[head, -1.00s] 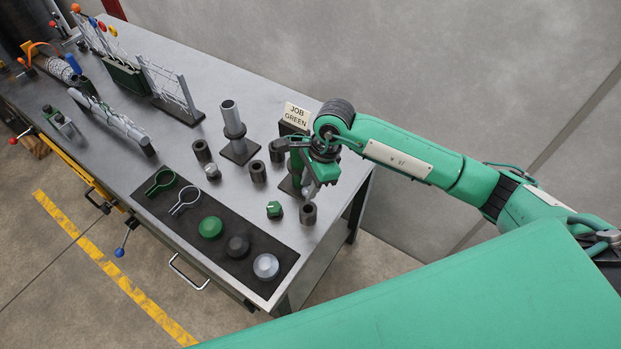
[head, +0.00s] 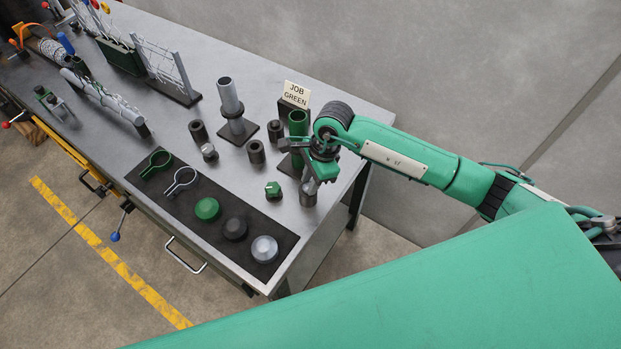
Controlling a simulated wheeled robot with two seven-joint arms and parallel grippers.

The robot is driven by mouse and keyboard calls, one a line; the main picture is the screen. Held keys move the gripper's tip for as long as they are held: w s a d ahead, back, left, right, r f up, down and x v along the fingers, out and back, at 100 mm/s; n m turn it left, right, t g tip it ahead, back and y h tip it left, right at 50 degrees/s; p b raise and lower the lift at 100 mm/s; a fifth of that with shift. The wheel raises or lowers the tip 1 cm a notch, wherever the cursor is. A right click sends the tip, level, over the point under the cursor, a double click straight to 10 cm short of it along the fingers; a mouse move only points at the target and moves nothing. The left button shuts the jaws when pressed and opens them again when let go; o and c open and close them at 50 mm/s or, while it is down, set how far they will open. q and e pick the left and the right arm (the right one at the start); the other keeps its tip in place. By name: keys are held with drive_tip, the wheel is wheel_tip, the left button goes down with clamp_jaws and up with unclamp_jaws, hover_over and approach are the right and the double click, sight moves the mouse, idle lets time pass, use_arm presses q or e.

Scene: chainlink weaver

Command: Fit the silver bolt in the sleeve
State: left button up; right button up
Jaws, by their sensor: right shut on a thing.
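My right gripper (head: 316,172) is shut and hangs just above the dark sleeve (head: 308,195) near the table's right edge. A small grey-silver piece at its fingertips, seemingly the silver bolt (head: 309,186), is right at the sleeve's top. The fingers hide most of it, so I cannot tell how deep it sits in the sleeve. Another silver hex-headed piece (head: 209,152) stands on the table at the left. My left gripper is not in view.
A green hex-headed piece (head: 273,190) stands left of the sleeve. A dark mat (head: 150,184) with rings and round caps lies along the front edge. A JOB GREEN sign (head: 296,94) stands behind.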

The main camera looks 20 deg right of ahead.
drive_tip(key=o, duration=1.1)
drive_tip(key=shift+b+v, duration=2.15)
drive_tip(key=shift+v, duration=4.75)
